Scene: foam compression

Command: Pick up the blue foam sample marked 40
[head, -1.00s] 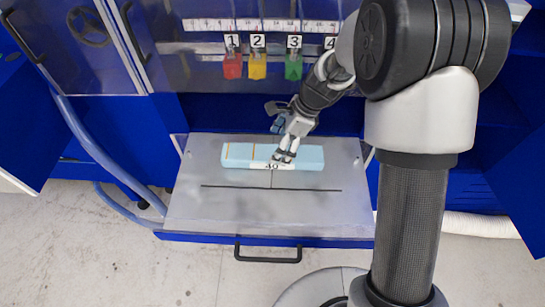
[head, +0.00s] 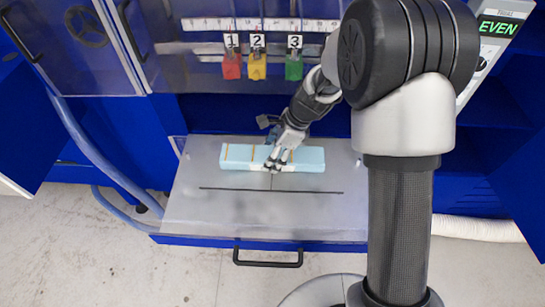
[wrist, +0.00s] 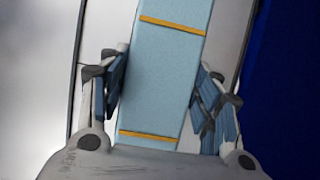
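The blue foam sample (head: 235,157) is a long light-blue block with thin orange bands. It lies on the grey drawer tray (head: 260,215). Its white label is mostly covered by my gripper (head: 277,167) in the head view, so I cannot read the number now. In the wrist view the foam (wrist: 165,75) runs between the two fingers of my gripper (wrist: 163,95). The gripper is open around the foam.
A dark slot line (head: 270,190) crosses the tray in front of the foam. The drawer handle (head: 267,258) is at the front edge. Red (head: 231,66), yellow (head: 257,66) and green (head: 293,67) numbered tags hang behind. A display reading EVEN (head: 500,28) is at upper right.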

